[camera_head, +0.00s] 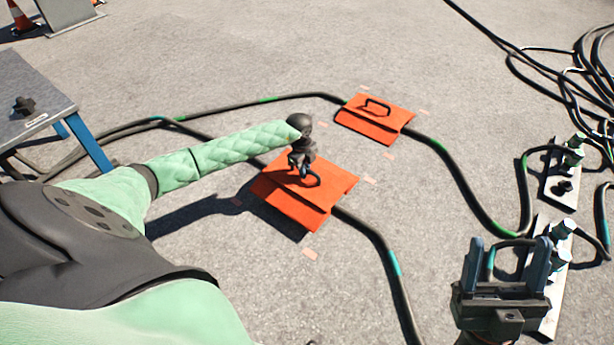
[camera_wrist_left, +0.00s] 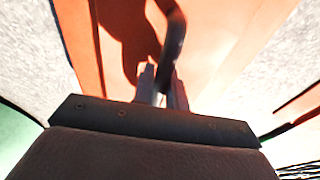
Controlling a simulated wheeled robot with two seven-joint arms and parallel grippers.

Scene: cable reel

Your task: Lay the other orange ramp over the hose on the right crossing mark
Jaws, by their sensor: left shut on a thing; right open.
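One orange ramp (camera_head: 377,117) lies over a black hose on the ground, with its black handle upright on top. The other orange ramp (camera_head: 322,202) is nearer, with the second hose coming out from under its right side. My left gripper (camera_head: 304,176) is shut on this nearer ramp's black handle. In the left wrist view the fingers (camera_wrist_left: 163,88) close around the handle (camera_wrist_left: 176,45) above the orange surface (camera_wrist_left: 225,45). Whether this ramp touches the ground is hard to tell. My right gripper (camera_head: 508,258) is open and empty at the lower right.
Pale marks (camera_head: 310,253) lie on the ground around the ramps. A grey table (camera_head: 38,92) with blue legs stands at the left. White plates with fittings (camera_head: 560,185) are at the right, below coiled black hoses (camera_head: 590,75). Open pavement lies behind the ramps.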

